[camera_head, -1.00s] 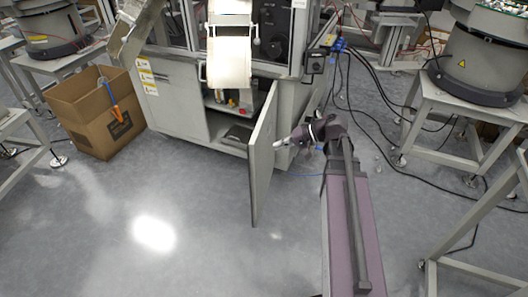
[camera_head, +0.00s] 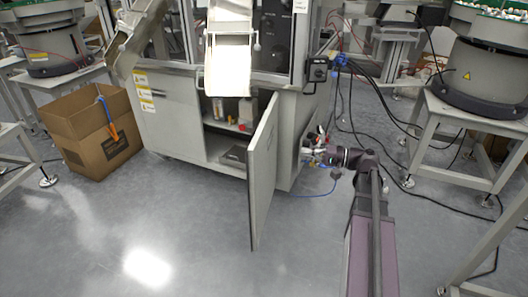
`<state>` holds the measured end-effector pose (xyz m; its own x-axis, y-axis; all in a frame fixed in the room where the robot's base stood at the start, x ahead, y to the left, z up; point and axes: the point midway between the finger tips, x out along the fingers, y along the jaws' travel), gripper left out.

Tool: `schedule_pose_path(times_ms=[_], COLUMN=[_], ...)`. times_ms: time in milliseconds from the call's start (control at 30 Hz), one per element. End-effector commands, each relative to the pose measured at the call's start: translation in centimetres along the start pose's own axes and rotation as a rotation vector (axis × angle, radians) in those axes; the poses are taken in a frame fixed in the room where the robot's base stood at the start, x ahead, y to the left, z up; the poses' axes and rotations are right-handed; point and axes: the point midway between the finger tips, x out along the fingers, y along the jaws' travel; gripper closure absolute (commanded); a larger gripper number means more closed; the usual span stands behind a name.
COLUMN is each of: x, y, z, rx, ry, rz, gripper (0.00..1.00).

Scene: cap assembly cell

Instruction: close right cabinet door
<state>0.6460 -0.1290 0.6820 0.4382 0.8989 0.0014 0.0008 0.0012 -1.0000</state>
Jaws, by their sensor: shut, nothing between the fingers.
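The right cabinet door (camera_head: 263,168) is a light grey panel. It stands wide open, swung out toward me from the right side of the cabinet opening. The cabinet (camera_head: 172,112) is light grey, and its left door is shut. My gripper (camera_head: 309,156) is small in the view and sits to the right of the open door, on its outer side, near the cabinet's right side wall. It is shut and empty, and a gap shows between it and the door. Its fingertips are hard to make out against fittings behind it.
Inside the open cabinet are a dark box (camera_head: 233,155) and small bottles. A cardboard box (camera_head: 92,130) stands at left. Cables (camera_head: 400,125) run down to the floor at right, near a feeder stand (camera_head: 470,118). The floor in front of the door is clear.

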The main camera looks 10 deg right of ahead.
Motion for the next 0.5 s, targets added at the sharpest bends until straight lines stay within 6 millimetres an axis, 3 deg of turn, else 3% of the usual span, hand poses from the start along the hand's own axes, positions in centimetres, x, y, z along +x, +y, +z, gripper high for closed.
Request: schedule_pose_path(times_ms=[500], x=[0.57], y=[-0.03], z=[-0.01], rx=[0.000], ry=[0.000], rz=[0.001], gripper=[1.00])
